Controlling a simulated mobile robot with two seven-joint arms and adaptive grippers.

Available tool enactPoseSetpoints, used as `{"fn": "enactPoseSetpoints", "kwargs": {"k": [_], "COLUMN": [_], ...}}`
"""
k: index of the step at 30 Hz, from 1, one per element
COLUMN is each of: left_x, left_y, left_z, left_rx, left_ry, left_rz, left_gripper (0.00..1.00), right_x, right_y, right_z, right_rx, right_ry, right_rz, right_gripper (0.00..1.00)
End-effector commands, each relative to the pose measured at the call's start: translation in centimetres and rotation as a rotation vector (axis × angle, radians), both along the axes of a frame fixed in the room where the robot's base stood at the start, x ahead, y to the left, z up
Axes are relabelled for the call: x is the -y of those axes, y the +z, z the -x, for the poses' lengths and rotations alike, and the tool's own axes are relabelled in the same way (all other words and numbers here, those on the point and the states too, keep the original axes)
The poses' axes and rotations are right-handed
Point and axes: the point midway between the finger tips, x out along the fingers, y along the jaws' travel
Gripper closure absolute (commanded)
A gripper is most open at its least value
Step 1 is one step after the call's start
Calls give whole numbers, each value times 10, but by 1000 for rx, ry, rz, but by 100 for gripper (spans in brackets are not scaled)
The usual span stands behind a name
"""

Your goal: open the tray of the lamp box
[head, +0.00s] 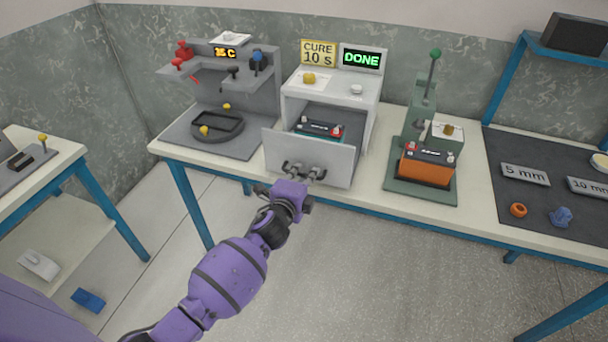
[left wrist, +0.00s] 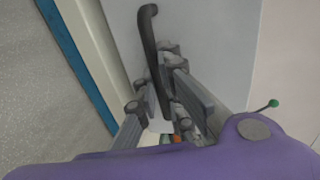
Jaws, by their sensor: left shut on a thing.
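The lamp box (head: 335,89) is a light grey cabinet on the bench, with a green DONE display (head: 361,59) and a CURE 10 s sign (head: 318,54). Its tray (head: 310,158) stands pulled out towards me, and a dark battery with a teal and red top (head: 319,129) lies inside. My left gripper (head: 303,171) is at the tray's front, shut on its dark bar handle (left wrist: 149,35). In the left wrist view the fingers (left wrist: 163,95) close around the handle's lower part. My right gripper is not in view.
Left of the box is a grey station with a round black dish (head: 217,126). Right of it is a green press (head: 422,183) holding an orange battery (head: 427,168). A dark mat (head: 535,150) carries size labels. Floor in front of the bench is clear.

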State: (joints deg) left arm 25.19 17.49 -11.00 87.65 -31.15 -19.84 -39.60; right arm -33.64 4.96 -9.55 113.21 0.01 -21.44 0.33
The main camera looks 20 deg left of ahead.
Motion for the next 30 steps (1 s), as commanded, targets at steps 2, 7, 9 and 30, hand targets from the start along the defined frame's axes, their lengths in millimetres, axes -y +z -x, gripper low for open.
{"fn": "enactPoseSetpoints", "kwargs": {"k": [2, 7, 9, 30], "left_x": [0, 0, 0, -2], "left_y": [1, 2, 2, 6], "left_z": [-1, -1, -1, 29], "left_rx": [2, 2, 2, 1], "left_ry": [1, 0, 0, -1], "left_rz": [0, 0, 0, -2], "left_gripper": [100, 100, 100, 83], "right_x": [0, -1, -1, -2], "right_y": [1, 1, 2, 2], "right_z": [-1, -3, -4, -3], "right_rx": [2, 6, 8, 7], "right_ry": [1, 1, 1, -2], "right_rz": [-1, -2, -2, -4], "right_gripper": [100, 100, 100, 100]}}
